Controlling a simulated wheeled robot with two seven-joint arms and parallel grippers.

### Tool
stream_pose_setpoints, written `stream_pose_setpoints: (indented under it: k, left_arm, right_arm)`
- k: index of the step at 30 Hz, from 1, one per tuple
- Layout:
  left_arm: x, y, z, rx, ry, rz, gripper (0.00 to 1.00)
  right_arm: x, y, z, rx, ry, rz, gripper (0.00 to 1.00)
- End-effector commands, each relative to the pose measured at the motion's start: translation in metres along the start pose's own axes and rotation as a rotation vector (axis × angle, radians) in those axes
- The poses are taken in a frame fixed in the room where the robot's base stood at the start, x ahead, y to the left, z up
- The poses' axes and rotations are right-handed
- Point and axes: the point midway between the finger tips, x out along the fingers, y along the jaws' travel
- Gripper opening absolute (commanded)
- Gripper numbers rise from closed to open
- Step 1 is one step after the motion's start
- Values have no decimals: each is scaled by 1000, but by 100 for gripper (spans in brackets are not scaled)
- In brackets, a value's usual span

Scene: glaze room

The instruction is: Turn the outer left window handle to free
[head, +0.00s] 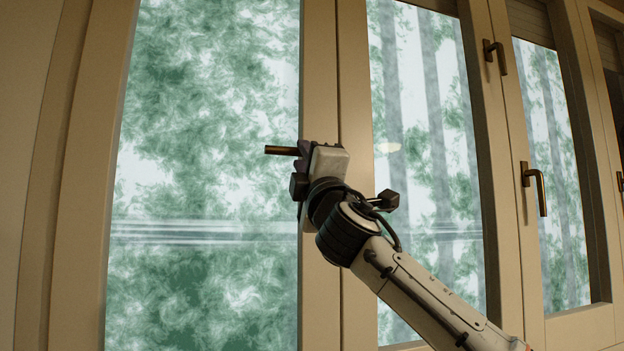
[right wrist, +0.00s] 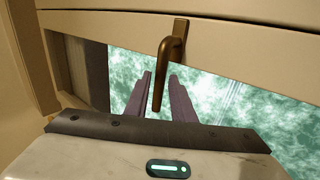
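The outer left window handle (head: 280,150) is dark bronze. In the head view its lever lies level, pointing left from the frame post over the glass. My right gripper (head: 304,156) is at the handle and hides its base there. In the right wrist view the handle (right wrist: 172,62) shows with its base on the cream frame. Its lever passes between the two purple-grey fingers of my right gripper (right wrist: 160,80). Gaps show on both sides of the lever, so the fingers are open around it. I cannot tell whether either finger touches it. My left gripper is not in view.
Another window handle (head: 535,187) points down on a frame to the right, with one more (head: 495,56) higher up. Tall glass panes (head: 205,120) fill the wall behind the arm. A plain wall edge (head: 30,150) stands at far left.

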Motion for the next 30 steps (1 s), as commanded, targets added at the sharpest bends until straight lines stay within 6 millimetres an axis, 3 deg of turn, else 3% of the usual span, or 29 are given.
stream_pose_setpoints:
  k: [6, 12, 30]
  left_arm:
    - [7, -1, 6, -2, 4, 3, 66]
    - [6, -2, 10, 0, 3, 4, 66]
    - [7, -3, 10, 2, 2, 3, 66]
  right_arm:
    - [-36, -2, 1, 0, 0, 1, 22]
    - [-57, 0, 1, 0, -1, 0, 22]
    - [-64, 1, 1, -1, -2, 0, 22]
